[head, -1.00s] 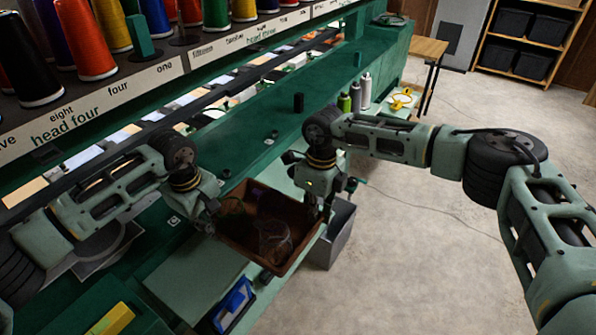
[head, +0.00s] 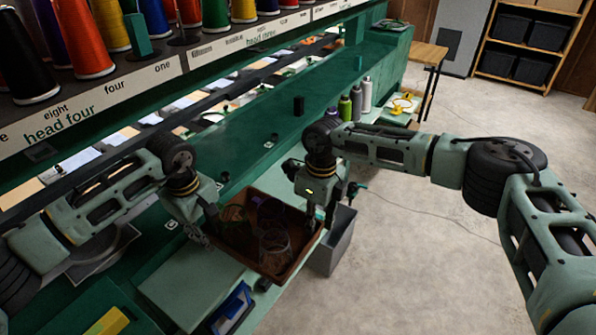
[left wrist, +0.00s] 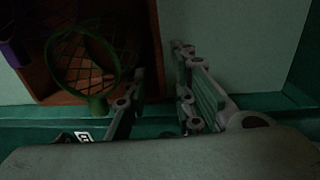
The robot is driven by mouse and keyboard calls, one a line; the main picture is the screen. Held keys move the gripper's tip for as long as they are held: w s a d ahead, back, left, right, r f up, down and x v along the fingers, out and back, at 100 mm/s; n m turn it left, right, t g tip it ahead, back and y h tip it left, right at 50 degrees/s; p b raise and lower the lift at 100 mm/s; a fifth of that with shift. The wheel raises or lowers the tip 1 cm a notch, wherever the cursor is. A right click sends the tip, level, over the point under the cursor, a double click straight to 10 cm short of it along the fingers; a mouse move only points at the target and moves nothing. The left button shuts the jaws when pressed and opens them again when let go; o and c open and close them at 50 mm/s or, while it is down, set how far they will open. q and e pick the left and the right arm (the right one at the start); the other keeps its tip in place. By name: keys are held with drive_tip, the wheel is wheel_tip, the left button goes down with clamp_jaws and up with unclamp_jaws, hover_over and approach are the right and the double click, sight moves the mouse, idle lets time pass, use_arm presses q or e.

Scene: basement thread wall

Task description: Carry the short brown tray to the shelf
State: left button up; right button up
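The short brown tray (head: 294,262) sits low beside the green machine bed, in the middle of the head view. It holds a green netted item (left wrist: 88,62), a purple item (head: 268,208) and a clear rounded item (head: 274,243). My left gripper (head: 204,238) is at the tray's left end. In the left wrist view its fingers (left wrist: 162,85) are apart, with the tray's end wall lying in line with the gap; contact is unclear. My right gripper (head: 322,218) is at the tray's right end, its fingers dark and partly hidden against the wall.
A grey bin (head: 338,240) stands just right of the tray. Thread cones and bottles (head: 356,100) line the machine. A wooden shelf with dark bins (head: 525,50) stands far right, across open floor (head: 440,240).

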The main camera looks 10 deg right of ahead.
drive_tip(key=shift+r, duration=0.35)
use_arm(q)
wheel_tip(320, 180, up, 6)
drive_tip(key=shift+s+a+r, duration=0.15)
drive_tip(key=shift+s+r, duration=0.05)
use_arm(e)
wheel_tip(320, 180, up, 11)
drive_tip(key=shift+w+d+r, duration=0.15)
drive_tip(key=shift+w+d, duration=0.15)
drive_tip(key=shift+d, duration=0.05)
